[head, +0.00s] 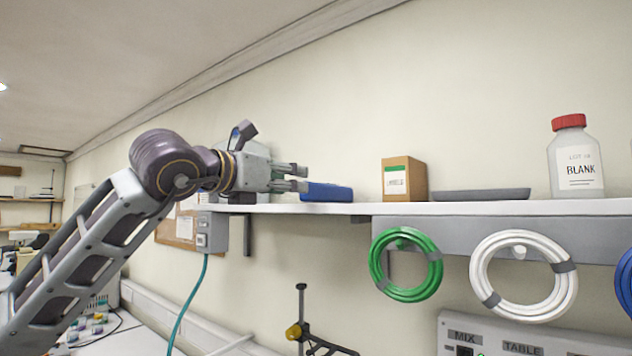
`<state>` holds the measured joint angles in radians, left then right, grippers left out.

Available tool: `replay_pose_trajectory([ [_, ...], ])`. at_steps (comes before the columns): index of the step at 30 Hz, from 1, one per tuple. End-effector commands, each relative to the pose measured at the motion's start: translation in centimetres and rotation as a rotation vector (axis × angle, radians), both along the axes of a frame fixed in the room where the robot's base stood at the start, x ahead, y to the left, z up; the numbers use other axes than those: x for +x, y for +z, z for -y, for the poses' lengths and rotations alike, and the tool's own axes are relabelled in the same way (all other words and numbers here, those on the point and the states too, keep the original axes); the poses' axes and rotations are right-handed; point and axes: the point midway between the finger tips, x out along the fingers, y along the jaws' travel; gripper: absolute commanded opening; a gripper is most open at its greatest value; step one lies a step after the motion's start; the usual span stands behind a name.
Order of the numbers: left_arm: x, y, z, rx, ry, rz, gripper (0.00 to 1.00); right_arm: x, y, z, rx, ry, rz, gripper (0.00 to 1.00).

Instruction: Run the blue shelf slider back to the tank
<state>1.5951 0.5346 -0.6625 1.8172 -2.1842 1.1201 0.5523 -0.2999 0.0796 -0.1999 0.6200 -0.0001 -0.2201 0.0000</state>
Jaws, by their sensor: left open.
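A blue block-like slider (328,192) lies on the white wall shelf (470,208), left of the cardboard box. My left gripper (297,178) comes in from the left at shelf height. Its fingers are open and point right, with their tips close to the slider's left end. I cannot tell whether a fingertip touches the slider. The fingers hold nothing that I can see. I cannot make out a tank in this view. My right gripper is out of view.
On the shelf stand a brown box (404,179), a dark grey tray (480,195) and a red-capped BLANK bottle (577,165). Green (376,264) and white (478,276) hose coils hang below. A grey switch box (213,232) with a teal cable is under the left end.

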Motion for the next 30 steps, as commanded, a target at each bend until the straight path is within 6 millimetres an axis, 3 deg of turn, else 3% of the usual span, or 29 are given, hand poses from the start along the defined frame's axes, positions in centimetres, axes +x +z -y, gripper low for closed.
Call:
replay_pose_trajectory([
  [18, 6.0, 0.2, 4.5, 0.001, -0.001, -0.001, 0.45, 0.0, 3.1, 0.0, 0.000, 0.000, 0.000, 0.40],
  [30, 8.2, 0.1, 6.0, 0.001, 0.000, 0.001, 0.45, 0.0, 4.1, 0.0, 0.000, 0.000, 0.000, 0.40],
])
